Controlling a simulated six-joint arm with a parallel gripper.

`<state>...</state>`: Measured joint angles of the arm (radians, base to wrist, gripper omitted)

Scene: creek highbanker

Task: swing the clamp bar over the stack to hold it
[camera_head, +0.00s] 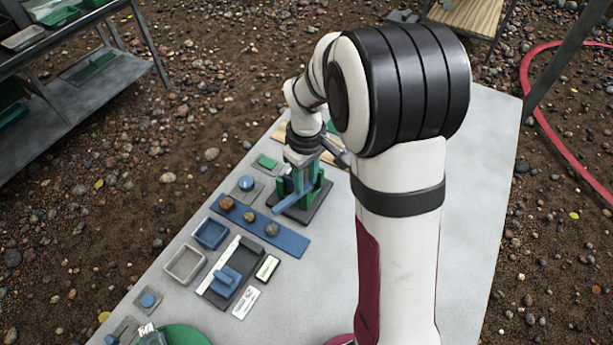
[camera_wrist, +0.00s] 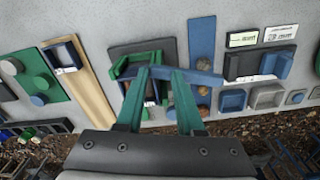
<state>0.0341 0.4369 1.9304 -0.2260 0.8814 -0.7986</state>
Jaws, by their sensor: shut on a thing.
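The blue clamp bar (camera_wrist: 198,76) belongs to a green holder (camera_wrist: 122,68) on a dark base. My gripper (camera_wrist: 161,74) reaches over this holder, its two green fingers closed on the bar near one end. The bar's other end sticks out past the holder toward the blue strip. In the head view the bar (camera_head: 292,198) slants out low from the green holder (camera_head: 321,190), and my gripper (camera_head: 303,172) is directly above. The stack inside the holder is mostly hidden by my fingers; I cannot tell whether the bar lies over it.
A blue strip (camera_head: 285,238) with several stones lies beside the holder. A blue tray (camera_head: 211,234), a grey tray (camera_head: 186,265) and a dark block with a blue handle (camera_head: 228,276) are nearby. The table (camera_head: 320,285) is clear on its right side.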

